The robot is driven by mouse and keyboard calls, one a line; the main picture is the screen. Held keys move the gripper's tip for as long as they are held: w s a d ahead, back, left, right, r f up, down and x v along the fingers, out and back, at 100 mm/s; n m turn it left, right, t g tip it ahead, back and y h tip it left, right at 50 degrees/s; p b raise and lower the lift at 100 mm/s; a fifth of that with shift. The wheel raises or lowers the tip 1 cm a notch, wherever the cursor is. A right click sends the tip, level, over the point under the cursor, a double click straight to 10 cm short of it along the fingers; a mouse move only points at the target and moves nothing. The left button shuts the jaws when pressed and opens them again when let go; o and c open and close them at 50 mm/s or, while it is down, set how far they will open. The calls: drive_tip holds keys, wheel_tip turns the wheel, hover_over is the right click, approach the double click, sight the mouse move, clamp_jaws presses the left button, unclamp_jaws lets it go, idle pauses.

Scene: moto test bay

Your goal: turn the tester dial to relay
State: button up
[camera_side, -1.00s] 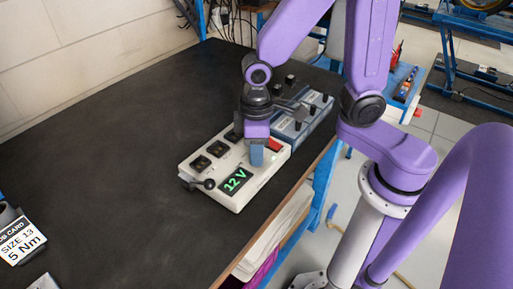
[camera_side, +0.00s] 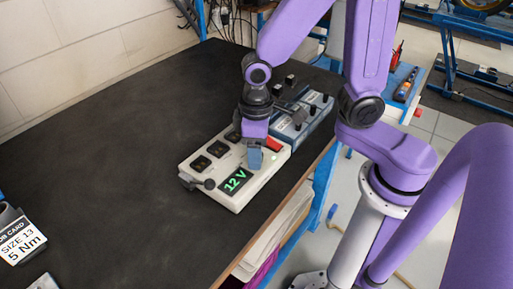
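The tester (camera_side: 222,158) is a white box on the dark bench, with a screen (camera_side: 236,181) reading "12 V" in green. It has dark square switches (camera_side: 209,156) on top, a red part (camera_side: 274,145) near its far right corner, and a black-knobbed lever (camera_side: 205,184) at its near left end. My gripper (camera_side: 255,163) points down at the tester's top, just behind the screen. Its blue-grey fingers are close over or touching the panel. I cannot make out the dial; the gripper may be covering it. The finger gap is too small to read.
A blue-grey box (camera_side: 305,118) with black knobs stands right behind the tester. A job card (camera_side: 22,239) reading "SIZE 13, 5 Nm" is at the lower left. The bench's left and middle (camera_side: 100,150) are clear. The bench edge runs close along the tester's right.

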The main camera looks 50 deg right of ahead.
wheel_tip(320, 180, up, 17)
drive_tip(key=shift+r, duration=0.2)
idle(0.7)
drive_tip(key=shift+s+f, duration=0.1)
drive_tip(key=s+d+f+n, duration=0.6)
drive_tip(key=s+f, duration=0.4)
drive_tip(key=s, duration=0.2)
drive_tip(key=shift+s+d+f+y, duration=0.3)
drive_tip(key=shift+s+f, duration=0.1)
idle(0.8)
